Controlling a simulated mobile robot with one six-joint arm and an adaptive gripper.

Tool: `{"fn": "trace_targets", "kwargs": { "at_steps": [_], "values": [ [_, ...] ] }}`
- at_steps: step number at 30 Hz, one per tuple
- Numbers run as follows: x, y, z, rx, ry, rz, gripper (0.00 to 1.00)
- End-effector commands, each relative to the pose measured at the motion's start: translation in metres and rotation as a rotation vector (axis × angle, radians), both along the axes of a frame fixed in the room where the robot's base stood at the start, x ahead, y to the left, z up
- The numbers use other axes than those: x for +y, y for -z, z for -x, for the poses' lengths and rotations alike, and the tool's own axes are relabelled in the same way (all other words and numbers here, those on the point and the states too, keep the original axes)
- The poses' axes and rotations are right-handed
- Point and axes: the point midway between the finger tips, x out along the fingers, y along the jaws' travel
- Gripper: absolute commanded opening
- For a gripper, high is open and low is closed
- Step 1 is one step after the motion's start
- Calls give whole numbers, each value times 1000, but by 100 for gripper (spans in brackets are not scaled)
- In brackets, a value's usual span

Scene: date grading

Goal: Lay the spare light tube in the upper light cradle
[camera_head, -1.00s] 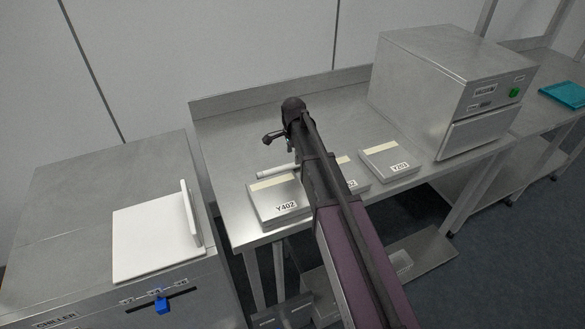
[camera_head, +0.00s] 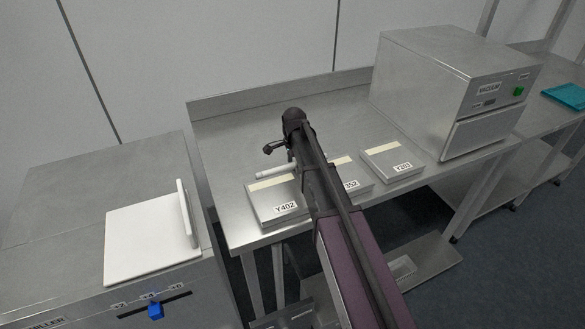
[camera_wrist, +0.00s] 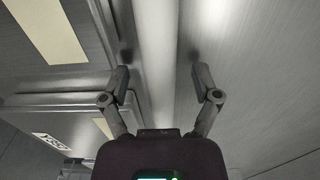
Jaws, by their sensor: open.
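The white light tube (camera_head: 275,171) lies on the steel bench behind the boxes, partly hidden by my arm. In the wrist view the pale tube (camera_wrist: 153,45) runs lengthwise between the fingers of my gripper (camera_wrist: 159,72). My gripper is open, with one finger on each side of the tube. Clear space shows between the tube and the right finger. I cannot tell how far the fingertips are above the bench. In the head view my arm hides most of the gripper. I cannot make out the upper light cradle in either view.
Flat boxes labelled Y402 (camera_head: 275,204), one ending 52 (camera_head: 352,184) and Y203 (camera_head: 392,164) line the bench's front edge. A vacuum machine (camera_head: 450,85) stands at right. A chiller (camera_head: 60,220) with a white board (camera_head: 145,240) stands at left. The bench's back is clear.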

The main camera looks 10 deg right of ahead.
Motion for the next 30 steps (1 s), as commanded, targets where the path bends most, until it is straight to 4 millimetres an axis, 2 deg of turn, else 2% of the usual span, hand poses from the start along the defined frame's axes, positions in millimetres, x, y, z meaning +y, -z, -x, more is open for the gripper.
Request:
{"fn": "trace_targets", "kwargs": {
  "at_steps": [9, 11, 17, 18, 30],
  "values": [
    [0, 0, 0, 0, 0, 0, 80],
    [0, 0, 0, 0, 0, 0, 65],
    [0, 0, 0, 0, 0, 0, 6],
    [0, 0, 0, 0, 0, 0, 0],
    [0, -1, 0, 0, 0, 0, 0]
  ]
}}
